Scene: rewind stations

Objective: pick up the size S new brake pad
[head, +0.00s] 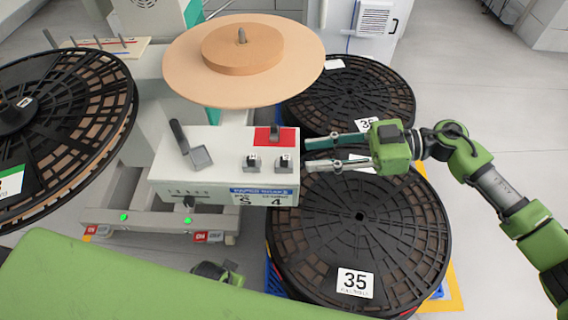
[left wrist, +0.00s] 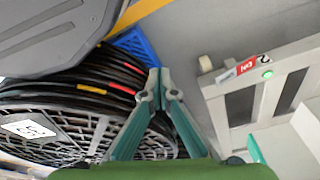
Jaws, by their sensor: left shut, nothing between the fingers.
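Two small dark grey blocks with white labels, which look like brake pads, sit side by side on the white machine top in the head view: a left block (head: 252,163) and a right block (head: 284,162). Their labels are too small to read, so I cannot tell which is the size S new one. A dark piece (head: 275,134) stands on a red plate (head: 261,140) behind them. My right gripper (head: 307,155) is open and empty, its fingertips just right of the right block. My left gripper (left wrist: 159,83) is shut and empty in the left wrist view, away from the blocks.
The white machine (head: 225,170) carries a lever (head: 190,145) on the left and a front label reading S and 4. A tan disc roll (head: 180,70) stands behind. Black reels (head: 420,225) marked 35 lie at the right.

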